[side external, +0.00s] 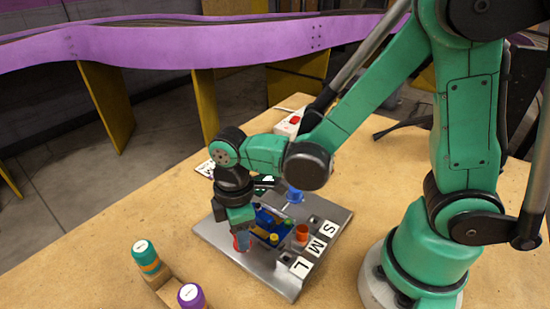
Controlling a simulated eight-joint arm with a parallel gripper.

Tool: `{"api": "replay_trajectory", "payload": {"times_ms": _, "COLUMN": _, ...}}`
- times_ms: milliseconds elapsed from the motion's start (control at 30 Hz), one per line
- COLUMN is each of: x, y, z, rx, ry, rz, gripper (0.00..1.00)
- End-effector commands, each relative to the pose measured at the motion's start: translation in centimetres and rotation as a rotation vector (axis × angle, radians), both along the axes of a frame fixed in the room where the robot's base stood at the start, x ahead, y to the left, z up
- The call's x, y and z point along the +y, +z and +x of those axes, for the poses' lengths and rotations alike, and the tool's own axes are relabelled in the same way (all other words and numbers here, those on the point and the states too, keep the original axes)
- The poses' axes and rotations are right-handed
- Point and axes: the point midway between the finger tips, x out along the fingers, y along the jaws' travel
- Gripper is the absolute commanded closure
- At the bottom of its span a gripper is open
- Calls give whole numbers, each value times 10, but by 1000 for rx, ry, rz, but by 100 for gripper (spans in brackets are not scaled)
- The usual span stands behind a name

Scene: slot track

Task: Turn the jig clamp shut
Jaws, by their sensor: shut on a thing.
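The jig (213,235) is a grey metal plate on the wooden table, with white tiles marked S, M and L along its right side. Blue, yellow and green parts (268,225) sit near its middle. My gripper (242,241) points down over the left front part of the plate, shut on a small red piece (237,244). The fingers hide much of that piece, and I cannot tell for sure whether it is the clamp's handle. How far the clamp is turned does not show.
An orange-red cylinder (302,233) and a blue one (295,195) stand on the jig plate. The table's left side is clear.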

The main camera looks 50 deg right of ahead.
Motion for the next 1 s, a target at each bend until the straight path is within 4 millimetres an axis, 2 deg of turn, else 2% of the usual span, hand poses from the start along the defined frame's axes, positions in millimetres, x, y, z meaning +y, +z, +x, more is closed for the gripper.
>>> {"api": "replay_trajectory", "payload": {"times_ms": 1000, "x": -1, "y": 0, "z": 1, "rx": 0, "ry": -956, "rz": 1, "gripper": 100}}
